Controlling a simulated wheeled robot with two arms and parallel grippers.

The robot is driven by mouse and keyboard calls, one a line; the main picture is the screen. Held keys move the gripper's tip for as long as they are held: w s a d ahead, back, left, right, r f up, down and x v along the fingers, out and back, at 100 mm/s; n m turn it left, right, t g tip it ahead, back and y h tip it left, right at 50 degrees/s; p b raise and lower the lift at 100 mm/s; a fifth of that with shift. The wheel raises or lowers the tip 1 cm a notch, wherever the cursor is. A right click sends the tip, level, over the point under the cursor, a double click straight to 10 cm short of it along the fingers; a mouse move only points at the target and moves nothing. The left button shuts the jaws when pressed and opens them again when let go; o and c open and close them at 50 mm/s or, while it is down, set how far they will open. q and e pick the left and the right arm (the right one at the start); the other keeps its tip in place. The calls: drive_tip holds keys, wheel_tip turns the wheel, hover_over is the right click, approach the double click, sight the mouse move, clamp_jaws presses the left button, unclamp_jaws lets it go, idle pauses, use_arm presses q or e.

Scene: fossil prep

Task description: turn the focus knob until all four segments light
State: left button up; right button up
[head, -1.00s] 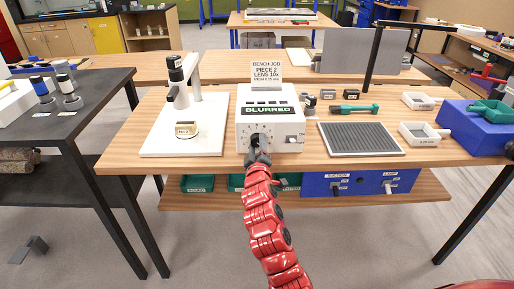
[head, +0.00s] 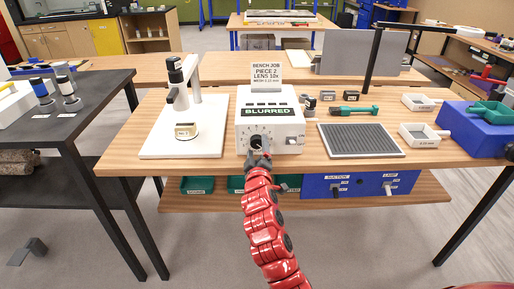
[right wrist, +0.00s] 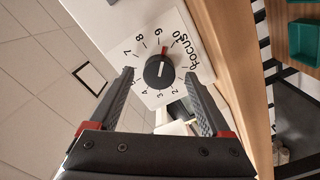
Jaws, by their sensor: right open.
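The focus knob (right wrist: 158,71) is a round black knob with a white line, on a white dial with printed numbers and a red mark near the 9. In the head view the knob (head: 256,142) is on the front of the white box (head: 243,118). The box's display (head: 269,112) reads BLURRED, with a row of dark segments (head: 268,102) above it. My right gripper (head: 258,159) is open just in front of the knob. In the right wrist view its fingers (right wrist: 159,77) stand apart to either side of the knob, holding nothing. My left gripper is out of view.
A microscope stand (head: 183,85) on a white base is left of the box. A dark ribbed mat (head: 360,139), a green-handled tool (head: 354,109) and white trays (head: 424,134) lie to the right. A sign (head: 266,72) stands behind the box. The bench front edge is below the knob.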

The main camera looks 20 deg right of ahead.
drive_tip(key=v, duration=1.6)
drive_tip(key=shift+s, duration=0.15)
